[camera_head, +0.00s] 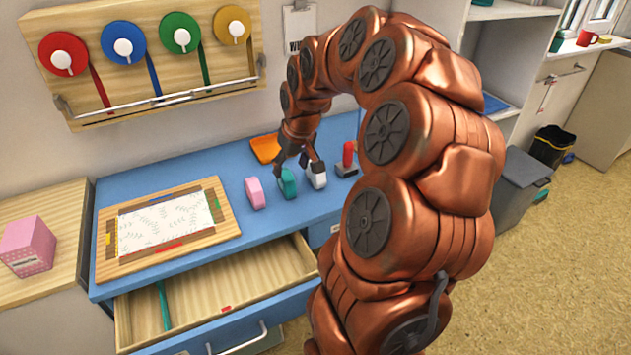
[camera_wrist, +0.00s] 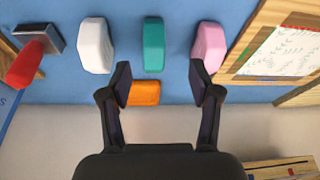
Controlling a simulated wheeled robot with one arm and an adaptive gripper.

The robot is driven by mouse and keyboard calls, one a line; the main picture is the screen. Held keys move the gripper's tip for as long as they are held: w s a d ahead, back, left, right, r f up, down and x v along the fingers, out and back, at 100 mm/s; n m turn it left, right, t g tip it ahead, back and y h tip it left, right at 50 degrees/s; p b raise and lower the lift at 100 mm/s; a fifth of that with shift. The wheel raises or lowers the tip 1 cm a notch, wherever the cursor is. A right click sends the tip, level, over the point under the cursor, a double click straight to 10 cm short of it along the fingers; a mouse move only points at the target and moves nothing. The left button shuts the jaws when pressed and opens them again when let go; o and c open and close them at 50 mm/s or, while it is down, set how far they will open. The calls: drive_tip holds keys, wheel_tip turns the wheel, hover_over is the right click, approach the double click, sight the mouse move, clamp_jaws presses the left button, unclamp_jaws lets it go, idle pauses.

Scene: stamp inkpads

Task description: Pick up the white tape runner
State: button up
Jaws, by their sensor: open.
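The white tape runner (camera_head: 319,180) stands on the blue desk, to the right of the teal one (camera_head: 288,184) and the pink one (camera_head: 255,193). In the wrist view the order is reversed: the white runner (camera_wrist: 96,45) is on the left, the teal one (camera_wrist: 153,45) in the middle and the pink one (camera_wrist: 208,47) on the right. My gripper (camera_head: 299,163) is open and empty above the row. In the wrist view its fingertips (camera_wrist: 160,75) straddle the teal runner's line, with the white one left of the left finger. One finger partly covers the white runner in the head view.
A red-handled stamp (camera_head: 348,155) stands close beside the white runner. An orange tray (camera_head: 265,148) lies behind the row. A wooden board with a patterned sheet (camera_head: 108,265) lies to the left. An open drawer (camera_head: 250,300) juts out in front.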

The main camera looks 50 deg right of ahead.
drive_tip(key=shift+m+t+h, duration=0.3)
drive_tip(key=shift+m+h, duration=0.1)
drive_tip(key=shift+m, duration=0.2)
drive_tip(key=d+f, duration=0.1)
drive_tip(key=d, duration=0.2)
drive_tip(key=d+f, duration=0.1)
drive_tip(key=d, duration=0.2)
drive_tip(key=d+f+b, duration=0.1)
drive_tip(key=d, duration=0.2)
drive_tip(key=shift+w+d+f, duration=0.1)
drive_tip(key=shift+w+d, duration=0.1)
drive_tip(key=shift+d+p+x, duration=0.15)
drive_tip(key=shift+p+x, duration=0.25)
drive_tip(key=shift+x, duration=1.5)
drive_tip(key=shift+d+p+x, duration=0.15)
drive_tip(key=shift+p+x, duration=0.2)
drive_tip(key=shift+x, duration=1.6)
drive_tip(key=shift+s, duration=0.1)
clamp_jaws()
drive_tip(key=shift+r+b, duration=0.35)
drive_tip(key=shift+r, duration=1.4)
drive_tip(key=shift+s+a+r, duration=0.1)
drive_tip(key=s+a+r+b, duration=0.1)
drive_tip(key=s+a+b, duration=0.1)
drive_tip(key=s+a, duration=0.8)
drive_tip(key=shift+a+r, duration=0.2)
drive_tip(key=shift+a, duration=0.9)
